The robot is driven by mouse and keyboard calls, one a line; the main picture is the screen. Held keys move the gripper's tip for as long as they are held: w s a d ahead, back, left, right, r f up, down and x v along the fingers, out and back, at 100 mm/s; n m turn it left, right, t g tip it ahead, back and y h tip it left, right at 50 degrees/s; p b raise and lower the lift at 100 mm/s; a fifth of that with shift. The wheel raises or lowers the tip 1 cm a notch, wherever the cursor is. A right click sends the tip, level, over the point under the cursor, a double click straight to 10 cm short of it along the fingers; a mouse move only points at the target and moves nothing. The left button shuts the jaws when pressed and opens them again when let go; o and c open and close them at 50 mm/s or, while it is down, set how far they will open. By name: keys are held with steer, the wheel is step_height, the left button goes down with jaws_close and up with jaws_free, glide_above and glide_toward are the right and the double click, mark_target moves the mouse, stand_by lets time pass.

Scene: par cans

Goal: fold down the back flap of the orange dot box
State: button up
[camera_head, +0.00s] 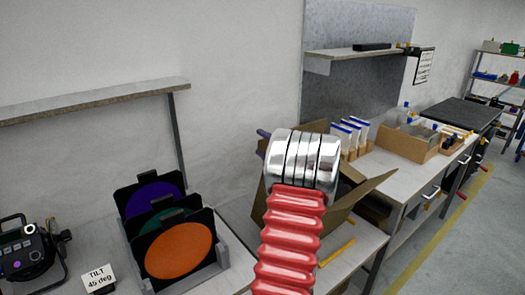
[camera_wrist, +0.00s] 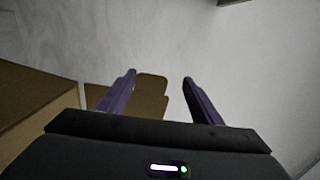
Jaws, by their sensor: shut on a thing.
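An open brown cardboard box (camera_head: 338,214) stands on the bench, largely hidden behind my arm. Its right flap (camera_head: 372,188) sticks out to the right and slants upward. No orange dot shows on it. In the wrist view a brown flap (camera_wrist: 152,88) with rounded corners lies between and behind the fingers of my gripper (camera_wrist: 160,78). The fingers are apart, and the jaws are shut on this flap; the contact itself is hard to make out. In the head view my arm covers most of the gripper, and a purple finger shows left of the silver wrist.
Left of the box a rack (camera_head: 222,262) holds purple, green and orange discs in black frames. A shelf (camera_head: 95,101) juts from the wall.

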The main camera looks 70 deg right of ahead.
steer(key=shift+s+r, duration=0.1)
steer(key=shift+r, duration=0.15)
steer(key=shift+s+a, duration=0.15)
steer(key=shift+s, duration=0.05)
steer(key=s+a+r, duration=0.3)
steer(key=s+a, duration=0.4)
steer(key=s, duration=0.6)
steer(key=shift+a, duration=0.15)
stand_by(1.8)
steer(key=shift+s, duration=0.15)
stand_by(0.7)
